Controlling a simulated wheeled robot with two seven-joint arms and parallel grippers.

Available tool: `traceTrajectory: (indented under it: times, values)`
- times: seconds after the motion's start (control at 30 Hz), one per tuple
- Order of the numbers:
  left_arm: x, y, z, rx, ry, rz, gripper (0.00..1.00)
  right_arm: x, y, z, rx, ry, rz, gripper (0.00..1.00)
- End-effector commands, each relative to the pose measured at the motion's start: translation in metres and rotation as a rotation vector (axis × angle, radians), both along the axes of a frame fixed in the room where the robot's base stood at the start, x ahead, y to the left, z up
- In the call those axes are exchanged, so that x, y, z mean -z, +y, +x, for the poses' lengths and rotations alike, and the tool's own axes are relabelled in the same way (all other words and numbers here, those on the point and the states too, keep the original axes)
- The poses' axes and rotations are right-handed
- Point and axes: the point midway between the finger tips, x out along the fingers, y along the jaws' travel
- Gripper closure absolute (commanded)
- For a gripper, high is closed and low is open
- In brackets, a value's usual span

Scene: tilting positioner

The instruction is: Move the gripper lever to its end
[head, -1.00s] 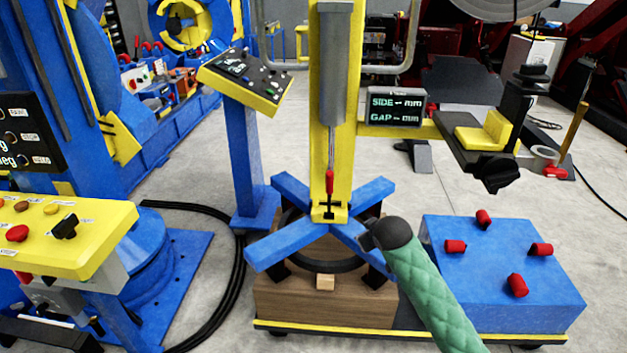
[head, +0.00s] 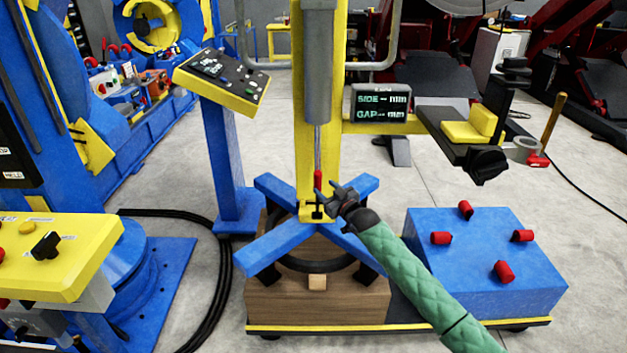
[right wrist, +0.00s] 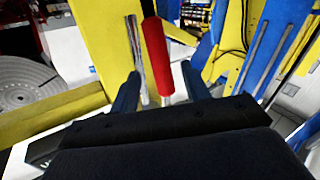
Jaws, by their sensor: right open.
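A lever with a red handle (head: 318,180) hangs upright at the front of the yellow column (head: 338,150), just above its foot. My right gripper (head: 327,190) is open, with its fingers at the red handle. In the right wrist view, the red handle (right wrist: 156,55) stands upright, and in the picture it lies between the two dark blue fingers (right wrist: 160,80). I see no closed contact, and how deep the handle sits between the fingers is hard to tell. My left gripper is not in view.
Blue cross arms (head: 258,252) and a wooden block (head: 350,298) lie under the column. A blue box (head: 470,265) with red knobs stands on the right. A console (head: 222,82) and a yellow control panel (head: 75,245) stand on the left. A display (head: 380,103) hangs beside the column.

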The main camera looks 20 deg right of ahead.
Motion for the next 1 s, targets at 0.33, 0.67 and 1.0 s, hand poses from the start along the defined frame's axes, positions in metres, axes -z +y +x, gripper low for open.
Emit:
traceTrajectory:
  times: [0.33,0.67,1.0]
  values:
    - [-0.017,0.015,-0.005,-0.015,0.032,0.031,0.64,-0.003,0.013,0.042,0.000,0.000,-0.002,0.53]
    - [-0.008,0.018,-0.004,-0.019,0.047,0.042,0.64,-0.001,0.021,0.069,0.000,0.002,-0.001,0.53]
    - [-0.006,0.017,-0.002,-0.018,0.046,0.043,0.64,0.000,0.021,0.071,0.001,0.003,-0.002,0.55]
